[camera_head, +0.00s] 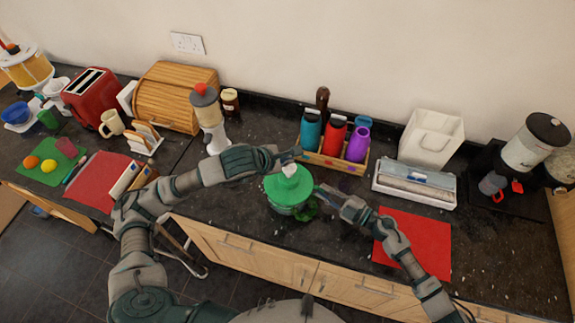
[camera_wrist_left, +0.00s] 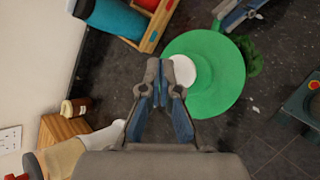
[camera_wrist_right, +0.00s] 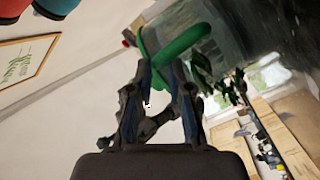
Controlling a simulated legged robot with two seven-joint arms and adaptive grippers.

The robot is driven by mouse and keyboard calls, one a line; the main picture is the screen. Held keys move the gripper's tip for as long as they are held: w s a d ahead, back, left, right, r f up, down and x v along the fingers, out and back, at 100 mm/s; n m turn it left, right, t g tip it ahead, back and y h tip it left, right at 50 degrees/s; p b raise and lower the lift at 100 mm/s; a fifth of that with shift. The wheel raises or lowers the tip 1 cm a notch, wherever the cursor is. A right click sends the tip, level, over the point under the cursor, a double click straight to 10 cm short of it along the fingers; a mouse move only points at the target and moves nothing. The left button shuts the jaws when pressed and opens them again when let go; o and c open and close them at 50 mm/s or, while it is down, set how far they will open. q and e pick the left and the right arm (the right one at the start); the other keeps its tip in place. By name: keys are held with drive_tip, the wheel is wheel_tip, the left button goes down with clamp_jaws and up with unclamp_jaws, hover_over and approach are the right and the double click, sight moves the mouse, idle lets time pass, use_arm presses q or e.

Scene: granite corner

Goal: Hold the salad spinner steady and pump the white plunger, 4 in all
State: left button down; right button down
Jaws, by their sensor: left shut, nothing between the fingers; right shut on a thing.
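The salad spinner has a round green lid (camera_head: 282,189) over a clear bowl and stands on the dark worktop. Its white plunger (camera_head: 289,170) sits on top of the lid. My left gripper (camera_head: 298,153) is shut and empty, just behind the plunger in the head view. In the left wrist view its fingertips (camera_wrist_left: 157,82) overlap the plunger's (camera_wrist_left: 183,70) edge; I cannot tell if they touch. My right gripper (camera_head: 318,188) is at the spinner's right side, shut on it. The right wrist view shows its fingers (camera_wrist_right: 160,85) by a green part (camera_wrist_right: 182,43) of the spinner.
Leafy greens (camera_head: 307,210) show at the spinner's front right. A wooden rack of bottles (camera_head: 335,138) stands close behind. A red mat (camera_head: 412,243) lies to the right, before a grey-white box (camera_head: 414,182). A blender-like appliance (camera_head: 209,120) stands back left.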

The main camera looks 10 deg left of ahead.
sight(286, 167)
use_arm(q)
drive_tip(key=shift+r, duration=2.5)
drive_tip(key=r, duration=0.2)
drive_tip(key=d+r, duration=0.1)
drive_tip(key=r, duration=0.1)
drive_tip(key=shift+d, duration=0.15)
drive_tip(key=shift+f, duration=0.15)
drive_tip(key=shift+f, duration=4.35)
